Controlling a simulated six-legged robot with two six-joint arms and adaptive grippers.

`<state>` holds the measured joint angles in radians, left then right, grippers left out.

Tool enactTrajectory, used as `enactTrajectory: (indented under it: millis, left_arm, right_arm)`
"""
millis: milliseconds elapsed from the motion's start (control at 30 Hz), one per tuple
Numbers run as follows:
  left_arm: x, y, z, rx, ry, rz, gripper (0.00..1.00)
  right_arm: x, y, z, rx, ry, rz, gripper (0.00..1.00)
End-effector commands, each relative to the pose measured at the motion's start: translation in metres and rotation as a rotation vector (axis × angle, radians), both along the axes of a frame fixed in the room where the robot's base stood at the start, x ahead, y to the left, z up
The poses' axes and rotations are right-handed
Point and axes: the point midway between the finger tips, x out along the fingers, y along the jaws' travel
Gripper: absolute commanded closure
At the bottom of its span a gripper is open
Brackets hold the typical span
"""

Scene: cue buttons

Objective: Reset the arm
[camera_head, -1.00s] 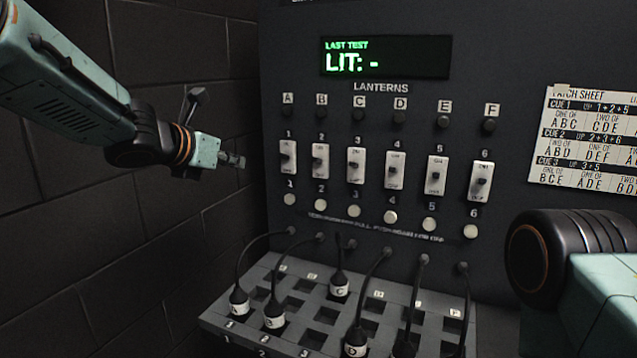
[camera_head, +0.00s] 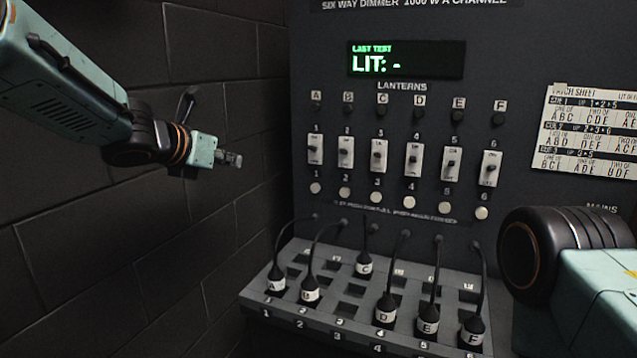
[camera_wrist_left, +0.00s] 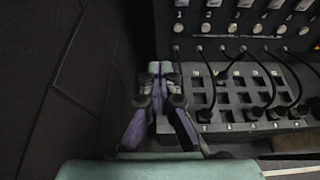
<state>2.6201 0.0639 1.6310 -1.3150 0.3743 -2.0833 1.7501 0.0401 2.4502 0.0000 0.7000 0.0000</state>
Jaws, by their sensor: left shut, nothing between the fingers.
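My left gripper (camera_head: 232,159) is shut and empty in the head view. It hangs in the air in front of the dark brick wall, left of the dimmer panel and apart from it. In the left wrist view the left gripper (camera_wrist_left: 160,68) has its fingers together with nothing between them. My right arm shows at the right edge of the head view, but its gripper is out of view. The dimmer panel (camera_head: 335,108) carries a row of lettered lanterns, numbered switches (camera_head: 378,156) and round pale buttons (camera_head: 377,197). Its green display (camera_head: 405,60) reads "LIT: -".
Below the panel a grey patch board (camera_head: 330,312) juts out, with lettered black plugs (camera_head: 386,308) on cables in its sockets. A patch sheet (camera_head: 590,133) is fixed at the right. A dark brick wall (camera_head: 110,260) stands at the left. The space below my left gripper is clear.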

Motion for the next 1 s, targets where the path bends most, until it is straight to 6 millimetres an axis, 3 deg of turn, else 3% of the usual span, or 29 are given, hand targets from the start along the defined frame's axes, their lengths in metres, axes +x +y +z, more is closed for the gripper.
enactTrajectory:
  millis: [133, 367, 667, 833, 1000]
  left_arm:
    - [0.001, -0.001, 0.000, -0.013, 0.007, 0.007, 1.00]
    - [0.004, -0.005, 0.003, -0.232, 0.080, 0.094, 1.00]
    - [-0.009, -0.010, -0.016, -0.733, 0.284, 0.308, 1.00]
    - [-0.031, -0.011, -0.079, -1.199, 0.530, 0.570, 1.00]
    - [-0.069, -0.005, -0.181, -1.651, 0.772, 0.946, 1.00]
  right_arm:
    - [0.000, 0.000, 0.000, 0.000, 0.000, 0.000, 0.37]
    - [0.000, 0.000, 0.000, 0.000, 0.000, 0.000, 0.37]
    - [0.000, 0.000, 0.000, 0.000, 0.000, 0.000, 0.37]
    - [0.000, 0.000, -0.007, 0.000, 0.000, 0.000, 0.37]
    - [0.000, 0.000, -0.020, 0.000, 0.000, 0.000, 0.37]
